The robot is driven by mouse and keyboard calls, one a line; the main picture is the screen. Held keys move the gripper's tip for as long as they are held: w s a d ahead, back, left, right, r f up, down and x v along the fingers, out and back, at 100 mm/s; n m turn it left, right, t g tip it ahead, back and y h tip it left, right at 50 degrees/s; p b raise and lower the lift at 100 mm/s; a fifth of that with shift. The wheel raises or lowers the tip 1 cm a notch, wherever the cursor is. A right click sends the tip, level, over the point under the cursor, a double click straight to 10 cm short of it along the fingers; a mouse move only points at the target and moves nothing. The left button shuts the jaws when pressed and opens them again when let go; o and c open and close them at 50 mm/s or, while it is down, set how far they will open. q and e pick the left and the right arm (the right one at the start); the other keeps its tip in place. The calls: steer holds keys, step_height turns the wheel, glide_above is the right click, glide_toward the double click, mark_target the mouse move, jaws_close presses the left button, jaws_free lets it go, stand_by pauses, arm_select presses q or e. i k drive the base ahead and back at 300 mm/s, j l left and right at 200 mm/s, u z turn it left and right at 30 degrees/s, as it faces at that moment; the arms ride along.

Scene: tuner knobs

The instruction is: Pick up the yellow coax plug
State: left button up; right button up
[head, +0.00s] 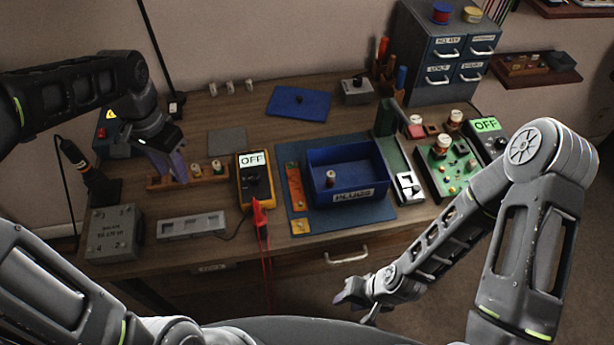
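A wooden rack (210,179) at the left of the bench holds small pale plugs, one (196,170) near its middle and one (216,166) near its right end. Their colour bands are too small to tell, so I cannot say which plug is the yellow one. Another pale plug (331,178) stands in the blue bin (352,196) labelled PLUGS. My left gripper (170,170) points down at the rack's left part, fingers apart; they hide what is between them. My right gripper (356,304) is in front of the bench, fingers apart, apparently empty.
A yellow multimeter (254,178) with red leads stands between rack and bin. A grey box (115,232) and a slotted grey block (191,226) lie in front of the rack. A green circuit board (450,172) is at the right. A blue lid (299,103) lies behind.

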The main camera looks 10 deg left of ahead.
mark_target(194, 168)
steer(key=u, duration=1.25)
